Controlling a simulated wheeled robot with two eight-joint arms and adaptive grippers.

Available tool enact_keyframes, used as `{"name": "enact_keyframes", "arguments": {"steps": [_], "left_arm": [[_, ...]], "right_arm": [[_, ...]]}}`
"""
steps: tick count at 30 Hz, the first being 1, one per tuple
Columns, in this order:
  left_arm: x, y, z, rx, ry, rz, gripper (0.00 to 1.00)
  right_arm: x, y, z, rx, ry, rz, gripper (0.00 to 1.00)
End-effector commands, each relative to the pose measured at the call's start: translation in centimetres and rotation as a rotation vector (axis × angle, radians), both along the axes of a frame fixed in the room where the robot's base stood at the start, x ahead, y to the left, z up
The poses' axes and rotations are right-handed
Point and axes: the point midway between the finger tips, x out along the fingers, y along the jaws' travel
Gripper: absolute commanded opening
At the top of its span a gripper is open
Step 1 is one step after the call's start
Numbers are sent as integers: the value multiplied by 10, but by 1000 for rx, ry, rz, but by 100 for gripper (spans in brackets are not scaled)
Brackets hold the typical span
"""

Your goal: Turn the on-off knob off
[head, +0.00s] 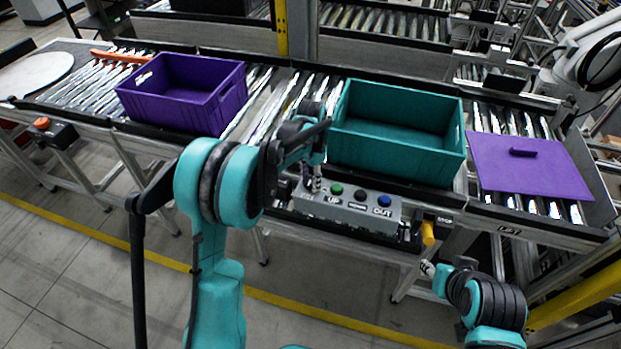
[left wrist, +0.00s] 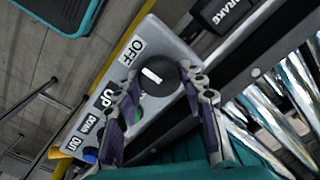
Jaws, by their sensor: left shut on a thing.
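The black round on-off knob (left wrist: 156,77) sits on the grey control panel (left wrist: 150,36), with a white mark across its face. The mark slants from upper left to lower right, its upper-left end on the side of the white OFF label (left wrist: 131,53). My left gripper (left wrist: 160,84) is shut on the knob, one finger on each side. In the head view my left gripper (head: 315,184) reaches down to the left end of the panel (head: 350,212) and hides the knob.
Green (head: 336,189), black (head: 360,194) and blue (head: 384,200) buttons sit right of the knob. A teal crate (head: 395,161) stands close behind the panel. A purple crate (head: 185,115) and a purple lid (head: 530,175) lie on the rollers. A yellow-handled part (head: 428,233) is at right.

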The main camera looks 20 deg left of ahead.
Motion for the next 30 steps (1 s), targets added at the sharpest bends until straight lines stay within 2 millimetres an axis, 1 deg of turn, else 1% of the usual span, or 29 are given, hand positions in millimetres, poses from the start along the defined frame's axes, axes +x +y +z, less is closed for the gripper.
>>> {"name": "enact_keyframes", "arguments": {"steps": [16, 17, 18, 19, 27, 30], "left_arm": [[0, 0, -1, 0, 1, -27, 11], [0, 0, -1, 0, 1, -27, 42], [0, 0, -1, 0, 1, -27, 53], [0, 0, -1, 0, 1, -27, 61], [0, 0, 0, 0, 0, -26, 61], [0, 0, 4, 0, 0, -26, 61]], "right_arm": [[0, 0, 0, 0, 0, 0, 40], [0, 0, 0, 0, 0, 0, 40], [0, 0, 0, 0, 0, 0, 40], [0, 0, 0, 0, 0, 0, 40], [0, 0, 0, 0, 0, 0, 40], [0, 0, 0, 0, 0, 0, 40]]}}
